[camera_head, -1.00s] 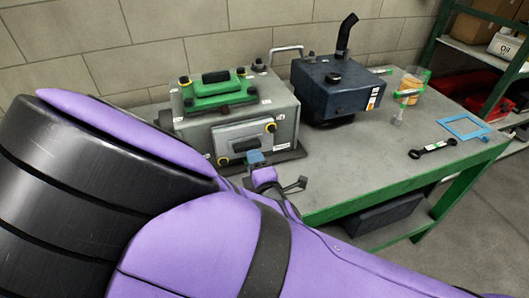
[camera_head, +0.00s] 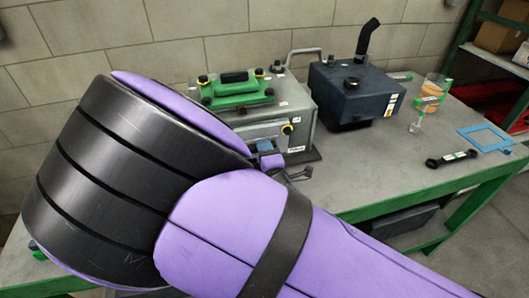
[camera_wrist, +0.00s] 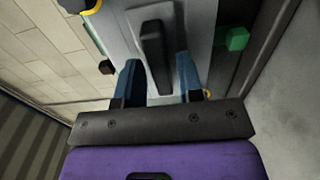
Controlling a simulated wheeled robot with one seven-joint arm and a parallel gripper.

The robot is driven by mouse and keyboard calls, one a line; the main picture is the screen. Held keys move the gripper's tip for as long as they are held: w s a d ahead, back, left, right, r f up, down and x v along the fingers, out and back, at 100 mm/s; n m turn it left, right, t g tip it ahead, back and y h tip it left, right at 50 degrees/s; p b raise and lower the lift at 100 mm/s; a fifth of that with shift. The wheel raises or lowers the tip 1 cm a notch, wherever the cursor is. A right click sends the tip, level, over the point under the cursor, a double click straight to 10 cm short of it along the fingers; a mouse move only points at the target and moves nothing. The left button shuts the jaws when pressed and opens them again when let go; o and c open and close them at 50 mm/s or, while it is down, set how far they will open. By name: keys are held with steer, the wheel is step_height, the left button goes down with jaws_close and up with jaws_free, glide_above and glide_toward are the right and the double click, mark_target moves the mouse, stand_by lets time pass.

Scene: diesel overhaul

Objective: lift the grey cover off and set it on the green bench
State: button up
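The grey cover (camera_head: 266,133) is on the front of the grey engine block (camera_head: 303,128). My arm hides its left and lower part in the head view. A yellow-ringed knob (camera_head: 288,129) shows at its right. In the wrist view the cover (camera_wrist: 187,18) fills the upper middle, with its black handle (camera_wrist: 152,45) standing out. My gripper (camera_wrist: 157,68) is open, its two blue fingers on either side of the handle with gaps; it also shows small in front of the cover in the head view (camera_head: 271,160). The green bench (camera_head: 372,180) carries the block.
A green cover (camera_head: 237,92) with a green handle sits on top of the block. A dark blue tank (camera_head: 355,95) stands to the right. A jar (camera_head: 433,88), a black wrench (camera_head: 452,159) and a blue frame (camera_head: 485,138) lie farther right. Bench surface before the tank is clear.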

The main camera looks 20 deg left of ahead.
jaws_close()
steer(key=shift+v, duration=1.05)
steer(key=shift+s, duration=0.1)
steer(key=v, duration=0.2)
steer(key=shift+s+d, duration=0.2)
steer(key=shift+s, duration=0.1)
